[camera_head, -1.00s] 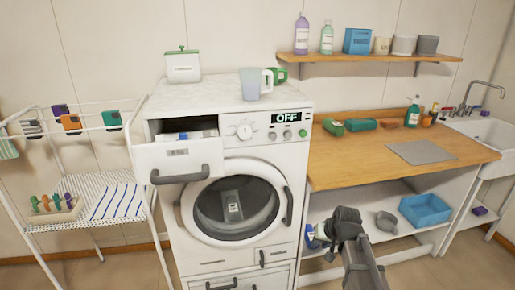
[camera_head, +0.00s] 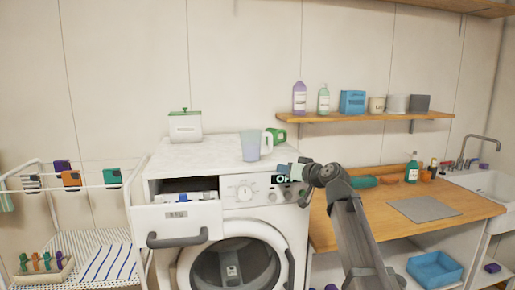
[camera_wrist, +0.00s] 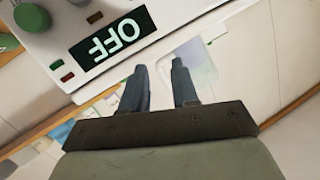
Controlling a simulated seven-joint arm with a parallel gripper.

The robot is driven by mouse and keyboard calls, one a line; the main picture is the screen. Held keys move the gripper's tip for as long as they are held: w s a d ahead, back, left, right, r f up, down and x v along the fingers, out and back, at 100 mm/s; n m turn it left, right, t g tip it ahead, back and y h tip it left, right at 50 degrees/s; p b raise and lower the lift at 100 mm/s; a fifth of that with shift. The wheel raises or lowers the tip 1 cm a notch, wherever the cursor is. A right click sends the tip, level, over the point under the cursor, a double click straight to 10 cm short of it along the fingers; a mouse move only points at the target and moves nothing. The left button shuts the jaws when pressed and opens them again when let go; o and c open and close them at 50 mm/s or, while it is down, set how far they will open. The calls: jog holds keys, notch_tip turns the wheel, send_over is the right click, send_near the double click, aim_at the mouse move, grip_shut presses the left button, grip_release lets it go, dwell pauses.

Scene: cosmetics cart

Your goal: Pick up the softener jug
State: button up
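A pale translucent blue jug with a handle (camera_head: 250,147) stands upright on top of the washing machine in the head view. It is the only jug-shaped thing I see clearly; no label tells me whether it holds softener. My gripper (camera_head: 287,170) is in front of the machine's control panel, below and right of the jug, apart from it. In the wrist view my gripper (camera_wrist: 160,68) shows its two fingers spread, with nothing clearly between them. The OFF display (camera_wrist: 110,37) is just beyond the fingers.
A green container (camera_head: 276,136) is beside the jug, and a white lidded tin (camera_head: 185,126) is at the back left. The open detergent drawer (camera_head: 178,222) juts out at left. Several bottles and boxes stand on the wall shelf (camera_head: 350,118). A wooden counter (camera_head: 465,209) lies to the right.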

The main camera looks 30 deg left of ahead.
aim_at(270, 147)
jog(key=w+a+r+n, duration=0.1)
jog(key=w+a, duration=0.1)
jog(key=w+a+r+t, duration=0.1)
jog(key=w+a, duration=0.1)
jog(key=w+a+r+n+t+y, duration=0.1)
jog(key=w+a+r, duration=0.1)
jog(key=shift+a+n, duration=0.3)
jog(key=shift+a, duration=0.1)
jog(key=shift+x, duration=2.9)
jog(key=shift+d+f, duration=0.1)
jog(key=shift+c, duration=0.2)
grip_shut()
